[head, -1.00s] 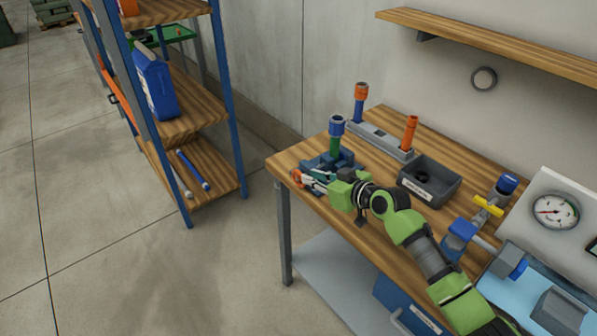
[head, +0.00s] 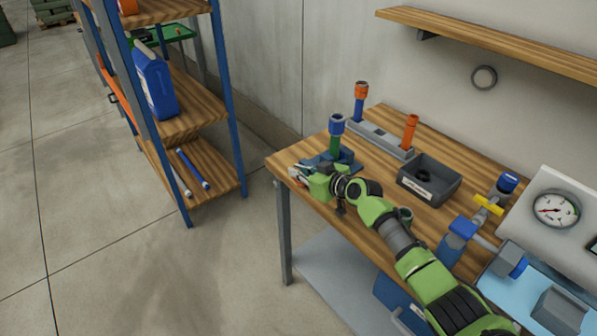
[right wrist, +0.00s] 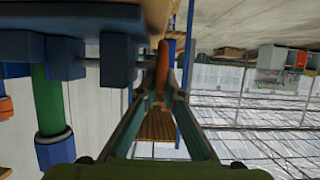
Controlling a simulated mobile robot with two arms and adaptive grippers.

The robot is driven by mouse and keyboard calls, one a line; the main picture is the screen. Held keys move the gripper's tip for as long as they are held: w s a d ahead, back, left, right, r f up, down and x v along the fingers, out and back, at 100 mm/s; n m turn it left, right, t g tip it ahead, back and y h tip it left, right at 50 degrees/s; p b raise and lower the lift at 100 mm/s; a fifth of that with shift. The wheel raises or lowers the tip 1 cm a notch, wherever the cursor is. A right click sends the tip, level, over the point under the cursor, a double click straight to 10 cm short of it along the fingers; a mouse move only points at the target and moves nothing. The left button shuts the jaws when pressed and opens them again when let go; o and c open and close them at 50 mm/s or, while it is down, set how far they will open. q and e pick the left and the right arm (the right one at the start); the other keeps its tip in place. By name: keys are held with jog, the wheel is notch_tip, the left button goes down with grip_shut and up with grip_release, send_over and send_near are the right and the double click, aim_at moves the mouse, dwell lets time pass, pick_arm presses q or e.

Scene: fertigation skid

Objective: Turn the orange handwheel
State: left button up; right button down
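The orange handwheel (right wrist: 162,66) shows edge-on in the right wrist view, at the end of a grey spindle from a blue block (right wrist: 64,58). In the head view it is at the front left corner of the workbench and mostly hidden by my right gripper (head: 302,174). In the right wrist view the two fingers of my right gripper (right wrist: 161,80) close in on both sides of the wheel and appear to touch it. The blue base (head: 340,160) holding a green pipe stands just behind the gripper. My left gripper is not in view.
A grey rack (head: 372,137) with two upright pipes and a dark bin (head: 430,180) stand on the workbench. A pressure gauge (head: 556,209) and a yellow-handled valve (head: 488,205) are at right. A shelf unit (head: 185,125) stands left, with open floor before it.

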jog(key=p, duration=0.1)
jog(key=g+p, duration=0.1)
jog(key=shift+w+a+r+h+p, duration=0.15)
jog(key=shift+r+h+p, duration=0.15)
jog(key=shift+h, duration=0.1)
jog(key=shift+w+a+f+g+h+p, duration=0.1)
jog(key=shift+w+g+h+p, duration=0.05)
jog(key=shift+g+h+p, duration=0.4)
jog(key=shift+w+f+g+h+b, duration=0.15)
jog(key=shift+f+g+h+b, duration=0.15)
jog(key=shift+g, duration=0.45)
jog(key=shift+a+b, duration=0.1)
jog(key=shift+b, duration=0.35)
jog(key=shift+w+f+g+h+b, duration=0.15)
jog(key=shift+g+h+b, duration=0.75)
jog(key=shift+b, duration=0.45)
jog(key=c, duration=2.4)
grip_release()
jog(key=shift+a, duration=0.1)
jog(key=shift+c, duration=0.2)
